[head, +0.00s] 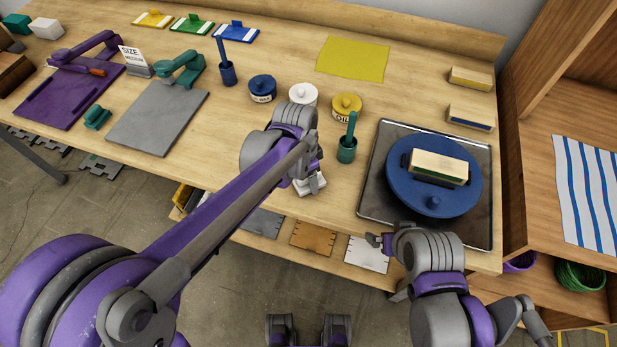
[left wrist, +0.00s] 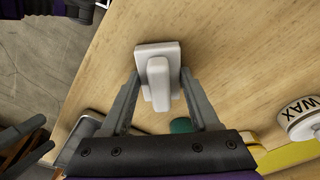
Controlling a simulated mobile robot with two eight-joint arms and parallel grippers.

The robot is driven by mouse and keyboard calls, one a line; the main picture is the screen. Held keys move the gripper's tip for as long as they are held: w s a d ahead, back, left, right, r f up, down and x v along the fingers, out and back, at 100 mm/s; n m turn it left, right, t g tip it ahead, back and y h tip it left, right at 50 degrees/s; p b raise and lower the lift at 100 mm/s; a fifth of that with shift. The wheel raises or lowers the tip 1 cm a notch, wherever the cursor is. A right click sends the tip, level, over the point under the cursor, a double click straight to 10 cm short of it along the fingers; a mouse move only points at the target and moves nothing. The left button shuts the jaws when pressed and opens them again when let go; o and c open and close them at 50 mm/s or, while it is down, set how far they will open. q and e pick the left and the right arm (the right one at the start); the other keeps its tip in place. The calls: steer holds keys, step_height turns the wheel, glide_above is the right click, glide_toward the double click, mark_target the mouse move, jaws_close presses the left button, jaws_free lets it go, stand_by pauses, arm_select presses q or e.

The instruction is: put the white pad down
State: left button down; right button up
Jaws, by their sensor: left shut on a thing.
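The white pad (left wrist: 171,50) has a flat plate and a raised white handle. My left gripper (left wrist: 159,84) is shut on the handle, one finger on each side. In the head view the pad (head: 318,187) is partly hidden under my left gripper (head: 308,176), close to the bench's front edge. I cannot tell whether the pad touches the wood. My right gripper (head: 379,241) is by the front edge, below the metal tray; its fingers are too small and turned to read.
The metal tray (head: 373,190) holds a blue disc (head: 405,193) with a wood-topped block (head: 438,167). A green cup (head: 347,155), the white jar (head: 303,95) and the yellow jar (head: 346,106) stand behind the pad. A grey board (head: 150,125) lies left; bare wood lies between.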

arm_select(q)
steer(key=shift+w+f, duration=0.15)
steer(key=shift+w, duration=0.1)
steer(key=shift+c, duration=0.6)
jaws_free()
steer(key=shift+s, duration=0.1)
arm_select(e)
steer(key=shift+w+f, duration=0.1)
steer(key=shift+w, duration=0.05)
